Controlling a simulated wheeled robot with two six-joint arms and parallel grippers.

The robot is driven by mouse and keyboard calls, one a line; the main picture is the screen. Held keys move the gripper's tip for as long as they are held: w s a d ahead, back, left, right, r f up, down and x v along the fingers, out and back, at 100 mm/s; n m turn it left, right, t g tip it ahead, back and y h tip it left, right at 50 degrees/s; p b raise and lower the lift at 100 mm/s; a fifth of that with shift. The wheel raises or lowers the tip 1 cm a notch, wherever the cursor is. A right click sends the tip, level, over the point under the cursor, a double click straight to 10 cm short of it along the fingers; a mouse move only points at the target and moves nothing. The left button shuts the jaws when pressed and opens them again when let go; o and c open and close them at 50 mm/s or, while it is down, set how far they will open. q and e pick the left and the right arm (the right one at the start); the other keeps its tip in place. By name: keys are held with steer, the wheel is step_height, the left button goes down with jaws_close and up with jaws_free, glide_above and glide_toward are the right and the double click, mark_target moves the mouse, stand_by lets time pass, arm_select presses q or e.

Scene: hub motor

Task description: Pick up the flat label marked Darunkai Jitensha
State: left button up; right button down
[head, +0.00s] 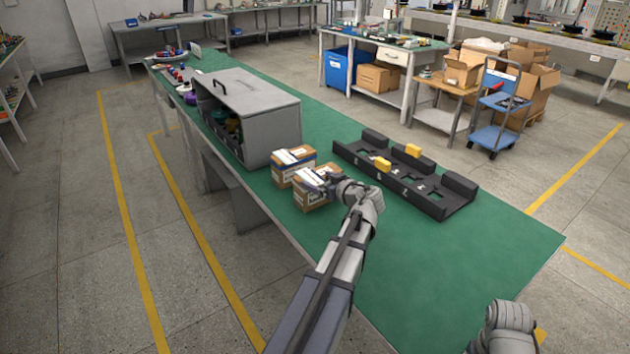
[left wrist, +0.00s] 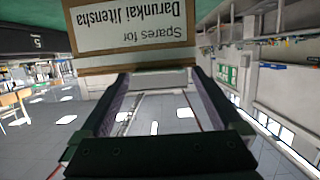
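The white label (left wrist: 132,25) reads "Spares for Darunkai Jitensha", upside down, at the top of the left wrist view. It lies flat against a brown cardboard surface that shows around its edge. In the head view, two cardboard boxes with white labels, a far one (head: 291,166) and a near one (head: 312,192), stand on the green bench. My left gripper (head: 332,187) is at the right side of the near box and partly covers it. In the left wrist view its fingers (left wrist: 160,74) are apart with nothing between them, close to the cardboard. Contact cannot be told.
A black rack (head: 405,178) with yellow pieces lies right of the boxes. A grey open-fronted cabinet (head: 262,115) stands behind them. The green bench top (head: 450,265) is clear at the front right. My right arm shows at the lower right edge, its gripper out of sight.

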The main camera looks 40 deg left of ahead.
arm_select(q)
steer(key=shift+s+a+f, duration=0.2)
steer(key=shift+f, duration=0.15)
steer(key=c, duration=1.1)
steer(key=shift+r, duration=0.1)
steer(key=shift+a+r+p, duration=0.1)
steer(key=shift+r+p, duration=0.35)
steer(key=shift+p, duration=0.15)
step_height(320, 180, up, 9)
steer(key=p, duration=0.9)
steer(key=shift+w, duration=0.25)
